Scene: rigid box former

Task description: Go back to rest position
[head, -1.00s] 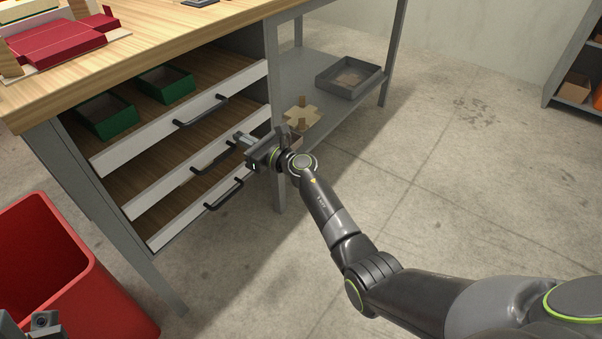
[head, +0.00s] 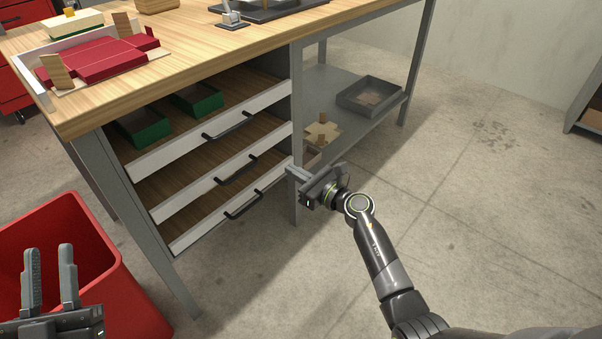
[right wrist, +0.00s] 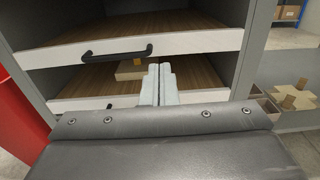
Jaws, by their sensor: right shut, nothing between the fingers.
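My right gripper (head: 292,170) is shut and empty in front of the bench's right front leg, beside the drawers. In the right wrist view its closed fingers (right wrist: 158,84) point toward the drawer unit. My left gripper (head: 52,277) is at the lower left of the head view, over the red bin. Its two fingers point up and stand apart with nothing between them. The three white-fronted drawers are the top drawer (head: 165,152), the middle drawer (head: 195,200) and the bottom drawer (head: 200,232).
The wooden workbench (head: 200,55) carries a red folded box blank (head: 105,60). Green trays (head: 145,128) lie in the top drawer. The red bin (head: 110,270) stands at left. A grey tray (head: 368,97) sits on the lower shelf (head: 330,85). The floor at right is clear.

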